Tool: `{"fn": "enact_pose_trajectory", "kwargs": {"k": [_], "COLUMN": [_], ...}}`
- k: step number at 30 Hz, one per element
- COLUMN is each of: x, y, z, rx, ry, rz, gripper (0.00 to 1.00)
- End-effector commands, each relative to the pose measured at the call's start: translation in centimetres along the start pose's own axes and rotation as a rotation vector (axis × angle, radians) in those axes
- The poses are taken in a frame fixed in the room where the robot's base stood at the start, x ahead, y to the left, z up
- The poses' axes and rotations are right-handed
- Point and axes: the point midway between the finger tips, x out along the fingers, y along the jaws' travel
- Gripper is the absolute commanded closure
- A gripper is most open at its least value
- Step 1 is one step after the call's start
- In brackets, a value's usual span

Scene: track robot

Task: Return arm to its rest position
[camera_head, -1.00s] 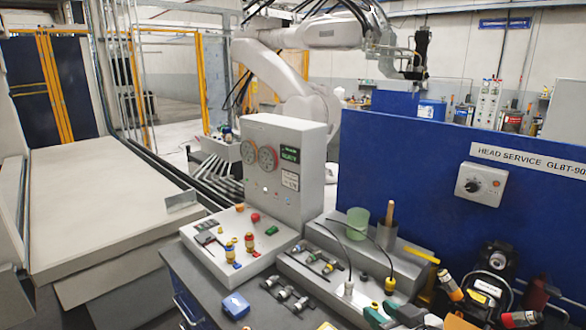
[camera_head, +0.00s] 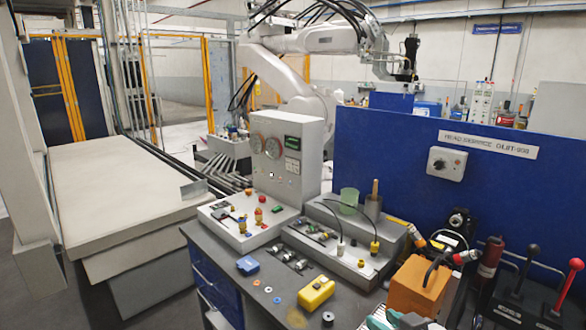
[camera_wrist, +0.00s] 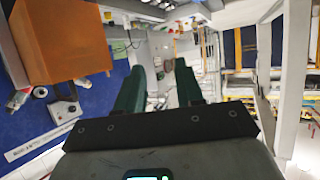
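My gripper (camera_wrist: 160,68) shows in the wrist view as two dark green fingers standing apart. Nothing is between them; I see floor and distant equipment through the gap. An orange box (camera_wrist: 62,42) is close, to the left of the fingers and apart from them. An orange box also shows in the head view (camera_head: 416,290) near the bench's front right. Green and grey parts at the bottom edge of the head view may be my gripper; they are cut off. The rest of my arm is hidden.
The dark workbench (camera_head: 215,240) carries a grey gauge panel (camera_head: 300,150), a yellow box (camera_head: 316,292) and a blue box (camera_head: 248,265). A blue partition (camera_head: 385,170) stands behind. Lever controls (camera_head: 520,275) are at right. A pale platform (camera_head: 120,190) lies left.

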Motion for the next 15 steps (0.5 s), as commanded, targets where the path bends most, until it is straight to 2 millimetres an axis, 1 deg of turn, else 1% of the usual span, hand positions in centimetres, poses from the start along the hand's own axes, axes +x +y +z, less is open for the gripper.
{"fn": "enact_pose_trajectory", "kwargs": {"k": [1, 5, 8, 11, 14, 15], "x": [-0.1, -0.5, -0.9, -1.6, -2.5, -3.0], "y": [0.0, 0.0, 0.0, 0.0, 0.0, -0.1], "z": [0.8, 3.0, 5.1, 7.6, 10.6, 12.0], "rx": [0.005, 0.019, 0.034, 0.05, 0.072, 0.082], "ry": [-0.015, -0.062, -0.108, -0.164, -0.231, -0.263], "rz": [0.002, 0.008, 0.013, 0.022, 0.033, 0.037], "gripper": [0.63, 0.63, 0.63, 0.63, 0.63, 0.63]}}
